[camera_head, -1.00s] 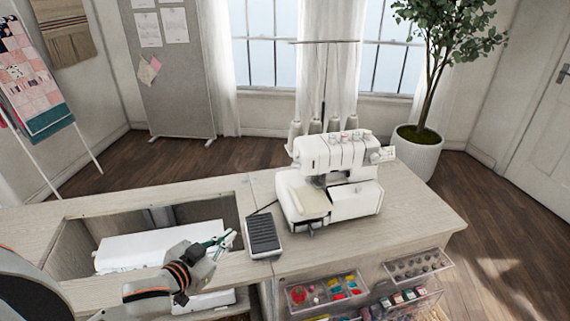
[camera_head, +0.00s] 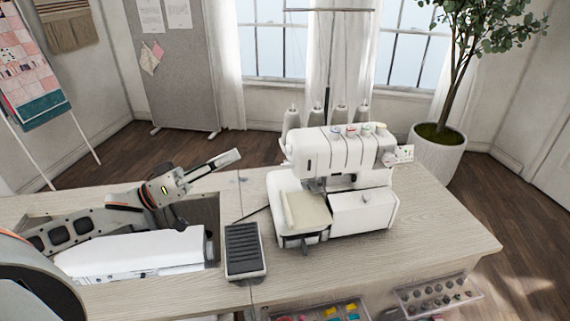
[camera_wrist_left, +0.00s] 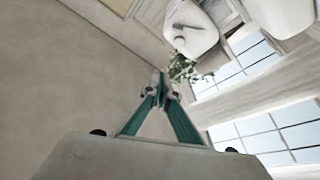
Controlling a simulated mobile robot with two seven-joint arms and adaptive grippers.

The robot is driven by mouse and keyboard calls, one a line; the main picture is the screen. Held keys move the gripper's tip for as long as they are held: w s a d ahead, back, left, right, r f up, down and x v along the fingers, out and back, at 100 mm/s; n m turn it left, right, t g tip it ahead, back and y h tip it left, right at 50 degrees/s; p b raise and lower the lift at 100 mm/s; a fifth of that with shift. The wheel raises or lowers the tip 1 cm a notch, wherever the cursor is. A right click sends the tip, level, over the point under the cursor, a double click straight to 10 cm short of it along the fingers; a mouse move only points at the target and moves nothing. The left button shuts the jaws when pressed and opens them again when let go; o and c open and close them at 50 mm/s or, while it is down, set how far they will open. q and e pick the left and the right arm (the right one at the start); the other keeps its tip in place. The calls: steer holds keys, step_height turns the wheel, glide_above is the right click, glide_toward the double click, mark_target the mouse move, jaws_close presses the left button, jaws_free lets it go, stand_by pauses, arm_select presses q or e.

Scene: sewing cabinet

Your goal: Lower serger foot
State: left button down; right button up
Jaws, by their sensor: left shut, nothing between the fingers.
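The white serger (camera_head: 335,150) stands upright on the right part of the cabinet top, with thread cones behind it. Its presser foot area lies under the head, above the cream cloth plate (camera_head: 306,211); the foot and its lever are too small or hidden to make out. My left gripper (camera_head: 236,157) is left of the serger, above the cabinet, apart from it and pointing right. Its green-padded fingers (camera_wrist_left: 160,88) are shut with nothing between them. White rounded machine parts show at the top of the left wrist view. My right gripper is not in view.
A grey foot pedal (camera_head: 245,252) lies on the cabinet top (camera_head: 420,228) left of the serger. A white sewing machine (camera_head: 140,252) lies in the recess below my left arm. Drawers with supplies are at the front. A potted tree (camera_head: 438,155) stands behind right.

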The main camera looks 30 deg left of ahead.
mark_target(287, 164)
arm_select(q)
steer(key=shift+w+f, duration=0.25)
steer(key=shift+f, duration=0.25)
steer(key=shift+w+f, duration=0.2)
steer(key=shift+f, duration=0.3)
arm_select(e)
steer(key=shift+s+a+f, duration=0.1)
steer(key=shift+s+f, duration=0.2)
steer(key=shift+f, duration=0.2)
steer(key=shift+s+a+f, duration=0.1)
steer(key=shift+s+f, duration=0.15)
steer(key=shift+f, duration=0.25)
arm_select(q)
steer(key=shift+w, duration=0.1)
steer(key=w+d, duration=0.2)
steer(key=w+d+b, duration=0.1)
steer(key=w+d, duration=0.1)
steer(key=d, duration=0.1)
steer(key=w+d+b, duration=0.1)
steer(key=d, duration=0.1)
steer(key=shift+w+d+r, duration=0.1)
steer(key=shift+w+d, duration=0.05)
steer(key=shift+w, duration=0.25)
steer(key=shift+s+d+f, duration=0.2)
steer(key=shift+s+f, duration=0.05)
steer(key=shift+f, duration=0.2)
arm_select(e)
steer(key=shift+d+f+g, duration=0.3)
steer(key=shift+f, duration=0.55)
